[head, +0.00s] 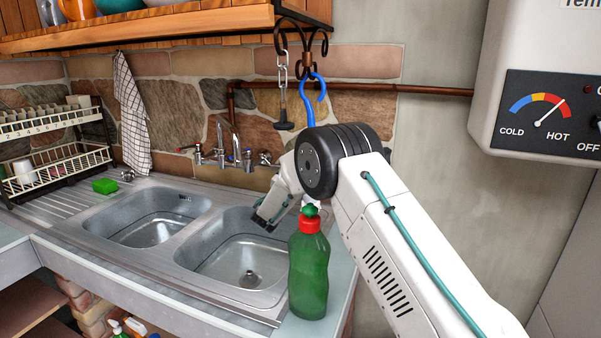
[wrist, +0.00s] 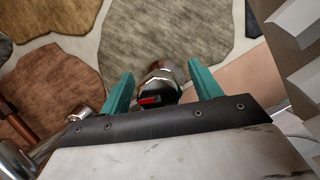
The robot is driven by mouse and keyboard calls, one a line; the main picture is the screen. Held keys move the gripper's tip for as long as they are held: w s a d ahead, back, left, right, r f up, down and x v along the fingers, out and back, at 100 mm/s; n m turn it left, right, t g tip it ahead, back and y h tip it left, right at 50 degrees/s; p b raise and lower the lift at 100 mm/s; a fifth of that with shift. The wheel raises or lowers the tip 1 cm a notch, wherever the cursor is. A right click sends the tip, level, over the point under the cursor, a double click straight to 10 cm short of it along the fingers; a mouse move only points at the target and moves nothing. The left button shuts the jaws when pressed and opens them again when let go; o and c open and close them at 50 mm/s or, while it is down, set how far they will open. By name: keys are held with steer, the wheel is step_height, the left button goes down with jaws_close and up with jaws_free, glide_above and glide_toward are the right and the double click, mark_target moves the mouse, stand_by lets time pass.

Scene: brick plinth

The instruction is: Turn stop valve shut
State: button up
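The stop valve shows in the wrist view as a chrome hexagonal fitting (wrist: 160,76) with a dark body and a small red part (wrist: 149,100). It lies between the two teal fingers of my gripper (wrist: 161,69), with a visible gap on each side. My gripper is open. The lower part of the valve is hidden behind the dark gripper body. In the head view my gripper (head: 271,212) hangs over the right sink basin, seen from behind. Chrome fittings (head: 265,158) on the wall there are partly covered by my wrist, so the valve's handle cannot be made out.
The mixer tap (head: 218,158) stands left of my wrist. A green bottle (head: 308,272) with a red cap stands close below my arm. A copper pipe (head: 420,90) runs along the wall; the heater (head: 545,85) is right.

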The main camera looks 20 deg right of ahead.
steer(key=v, duration=0.8)
stand_by(0.4)
